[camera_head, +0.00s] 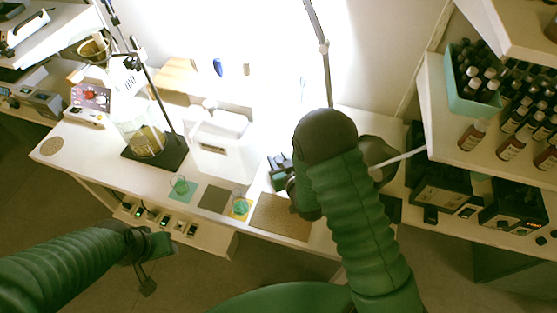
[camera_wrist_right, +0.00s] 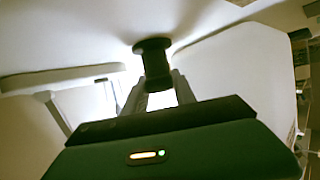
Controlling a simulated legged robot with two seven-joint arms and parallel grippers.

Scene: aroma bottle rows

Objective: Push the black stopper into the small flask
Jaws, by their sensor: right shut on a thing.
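A black stopper (camera_wrist_right: 153,60) with a wide flat top stands upright between the fingertips of my right gripper (camera_wrist_right: 158,84) in the right wrist view. In the head view this gripper (camera_head: 280,170) is mostly behind my right arm, above the back right of the white table, and the stopper cannot be made out. A small glass vessel with green contents (camera_head: 180,186) stands on a green square. Another (camera_head: 240,206) stands on a yellow square, left of my right gripper. I cannot tell which is the small flask. My left gripper (camera_head: 158,245) is low, in front of the table.
A white box (camera_head: 222,150) stands behind the vessels. A large glass vessel (camera_head: 141,132) and stand are at the left. A brown mat (camera_head: 281,218) lies on the table (camera_head: 100,165) near its front right. A shelf with several brown bottles (camera_head: 511,149) is at the right.

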